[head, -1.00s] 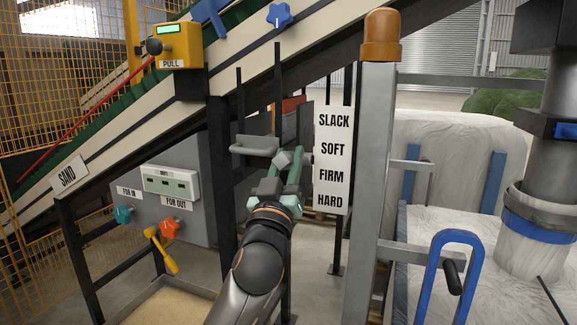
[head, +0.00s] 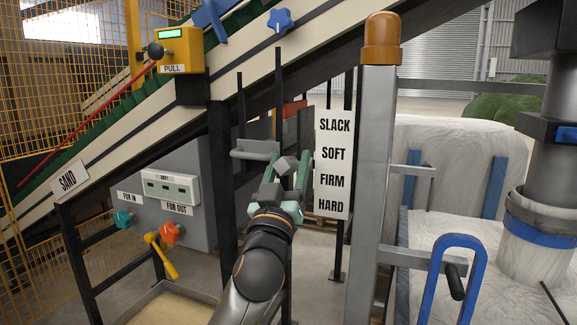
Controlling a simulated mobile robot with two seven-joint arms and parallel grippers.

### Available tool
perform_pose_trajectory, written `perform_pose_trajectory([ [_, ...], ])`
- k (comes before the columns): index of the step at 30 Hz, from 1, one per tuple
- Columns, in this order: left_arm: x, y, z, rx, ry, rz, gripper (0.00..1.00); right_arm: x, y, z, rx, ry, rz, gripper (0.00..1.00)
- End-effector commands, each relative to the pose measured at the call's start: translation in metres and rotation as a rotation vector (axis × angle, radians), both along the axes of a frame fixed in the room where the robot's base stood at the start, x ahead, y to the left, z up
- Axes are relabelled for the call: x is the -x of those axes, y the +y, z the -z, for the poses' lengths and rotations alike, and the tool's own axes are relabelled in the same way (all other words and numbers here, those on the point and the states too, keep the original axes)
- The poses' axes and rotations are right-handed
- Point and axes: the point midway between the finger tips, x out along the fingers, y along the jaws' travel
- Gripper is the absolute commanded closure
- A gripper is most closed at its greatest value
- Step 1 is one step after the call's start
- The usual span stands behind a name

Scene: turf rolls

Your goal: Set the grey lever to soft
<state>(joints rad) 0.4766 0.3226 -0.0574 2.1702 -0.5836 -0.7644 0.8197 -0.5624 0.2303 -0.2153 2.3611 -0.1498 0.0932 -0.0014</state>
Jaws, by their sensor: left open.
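The grey lever shows as a grey bar handle (head: 255,149) left of the white label plate (head: 333,165), which reads SLACK, SOFT, FIRM, HARD from top to bottom. The handle sits about level with SOFT in the picture. A small grey block (head: 287,166) shows just right of and below the handle; I cannot tell whether it belongs to the lever. My left gripper (head: 286,172) is open, its green fingers on either side of that block. The fingers partly hide what lies behind. My right gripper is not in view.
A grey post (head: 376,190) with an orange cap stands right of the plate. The sloping conveyor (head: 130,118) crosses behind. A yellow PULL box (head: 180,50), a control panel (head: 170,188), a yellow handle (head: 163,258) and a sand tray (head: 165,305) lie left.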

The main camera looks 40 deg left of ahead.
Motion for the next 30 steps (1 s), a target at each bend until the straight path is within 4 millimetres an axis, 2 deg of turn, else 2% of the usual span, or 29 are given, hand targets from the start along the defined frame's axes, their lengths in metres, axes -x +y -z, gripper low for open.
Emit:
perform_pose_trajectory([
  [5, 0.007, -0.003, 0.005, 0.001, 0.002, 0.002, 0.39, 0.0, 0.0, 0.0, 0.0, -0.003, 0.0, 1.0],
  [11, 0.035, -0.015, 0.023, 0.004, 0.003, 0.004, 0.39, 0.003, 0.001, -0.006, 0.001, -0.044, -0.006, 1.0],
  [15, 0.061, -0.025, 0.038, 0.006, 0.003, 0.002, 0.39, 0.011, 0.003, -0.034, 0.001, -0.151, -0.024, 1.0],
  [19, 0.084, -0.034, 0.051, 0.005, 0.002, 0.001, 0.39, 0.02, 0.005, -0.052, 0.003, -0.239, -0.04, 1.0],
  [24, 0.086, -0.035, 0.048, 0.006, 0.0, -0.001, 0.39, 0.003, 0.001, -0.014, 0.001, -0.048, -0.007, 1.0],
  [30, 0.091, -0.037, 0.051, 0.008, -0.002, -0.001, 0.39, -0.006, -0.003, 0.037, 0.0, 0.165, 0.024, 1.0],
])
